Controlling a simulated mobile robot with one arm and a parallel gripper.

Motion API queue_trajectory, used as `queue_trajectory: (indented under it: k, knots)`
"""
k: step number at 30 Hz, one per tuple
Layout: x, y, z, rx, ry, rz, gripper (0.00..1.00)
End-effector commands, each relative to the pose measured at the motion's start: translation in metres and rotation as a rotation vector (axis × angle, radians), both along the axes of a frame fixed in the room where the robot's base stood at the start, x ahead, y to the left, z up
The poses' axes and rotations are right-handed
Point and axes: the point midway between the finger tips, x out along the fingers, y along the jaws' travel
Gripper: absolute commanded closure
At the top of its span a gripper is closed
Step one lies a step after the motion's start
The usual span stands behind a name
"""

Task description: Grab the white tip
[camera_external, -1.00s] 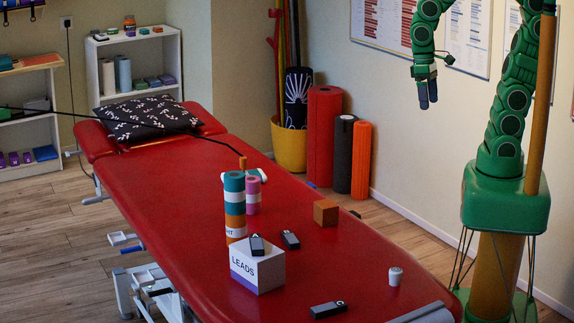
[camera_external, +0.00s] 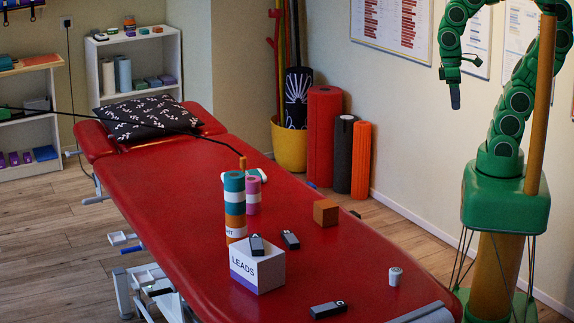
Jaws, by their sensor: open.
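A small white tip (camera_external: 395,276), a short cylinder, stands upright on the red treatment table (camera_external: 190,195), near its right edge toward the front. Nothing touches it. My gripper (camera_external: 455,97) hangs high in the air at the upper right, in front of the wall posters, well above and behind the white tip. Its fingers point down and are seen edge-on, with nothing held between them. The gripper is open and empty.
A white LEADS box (camera_external: 257,268) holds a dark clip. Other dark clips (camera_external: 328,310) lie on the table. An orange block (camera_external: 326,212) and stacked tape rolls (camera_external: 235,205) stand farther back. The table around the white tip is clear.

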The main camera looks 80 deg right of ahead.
Motion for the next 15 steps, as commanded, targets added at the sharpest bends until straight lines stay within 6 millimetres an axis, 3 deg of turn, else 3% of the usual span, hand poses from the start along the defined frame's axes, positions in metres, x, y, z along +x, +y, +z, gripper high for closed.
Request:
queue_trajectory:
  k: [8,15]
  knots:
    - [0.004,0.006,-0.002,0.016,0.01,0.004,0.32]
    - [0.026,0.046,-0.013,0.115,0.067,0.02,0.32]
